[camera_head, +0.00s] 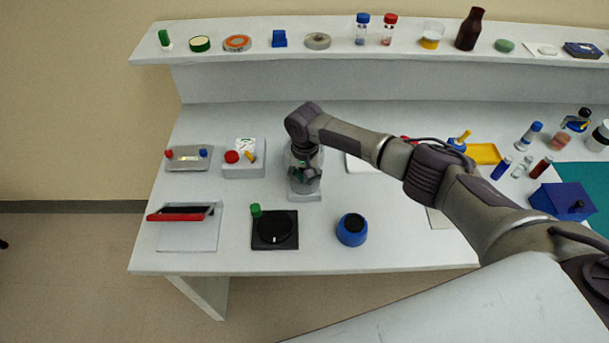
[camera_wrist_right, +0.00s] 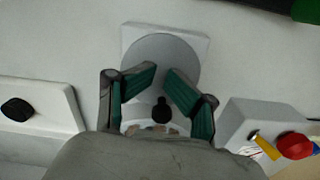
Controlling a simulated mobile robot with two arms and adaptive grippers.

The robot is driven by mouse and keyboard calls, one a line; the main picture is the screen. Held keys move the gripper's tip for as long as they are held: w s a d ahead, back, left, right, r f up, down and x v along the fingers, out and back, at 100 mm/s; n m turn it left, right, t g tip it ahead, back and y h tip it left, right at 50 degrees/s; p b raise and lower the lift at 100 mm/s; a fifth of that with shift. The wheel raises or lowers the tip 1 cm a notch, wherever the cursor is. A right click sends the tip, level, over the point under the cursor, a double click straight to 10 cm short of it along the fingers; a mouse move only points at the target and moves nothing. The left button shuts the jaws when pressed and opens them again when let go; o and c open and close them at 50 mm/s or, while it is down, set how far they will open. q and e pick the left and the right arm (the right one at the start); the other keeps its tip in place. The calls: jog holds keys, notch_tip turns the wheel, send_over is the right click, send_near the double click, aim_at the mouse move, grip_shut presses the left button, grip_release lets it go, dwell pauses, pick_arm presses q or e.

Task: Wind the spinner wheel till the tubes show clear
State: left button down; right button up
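Beneath my right gripper stands a device with a white square base (camera_head: 307,194) and a grey round top (camera_wrist_right: 162,60); a black knob (camera_wrist_right: 162,112) shows on it. I cannot tell for sure whether this is the spinner wheel, and no tubes can be made out in it. My right gripper (camera_wrist_right: 163,74) is over it, with its teal-padded fingers apart, the tips fairly close together and nothing seen between them. In the head view the gripper (camera_head: 304,174) and wrist partly hide the device. My left gripper is not in view.
Left of the device is a grey box with a red button (camera_head: 232,157). In front are a black plate with a dial and green knob (camera_head: 275,232) and a blue round pot (camera_head: 351,230). Vials and a blue box (camera_head: 562,202) stand at right. Bare table (camera_head: 430,245) lies in front.

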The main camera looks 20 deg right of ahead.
aim_at(305, 181)
jog(key=o, duration=0.5)
jog(key=shift+f, duration=0.15)
jog(key=o, duration=0.4)
jog(key=shift+c, duration=0.2)
jog(key=shift+r, duration=0.2)
jog(key=shift+w+r, duration=0.15)
jog(key=shift+r, duration=0.1)
notch_tip(305, 181, up, 12)
jog(key=shift+f, duration=0.2)
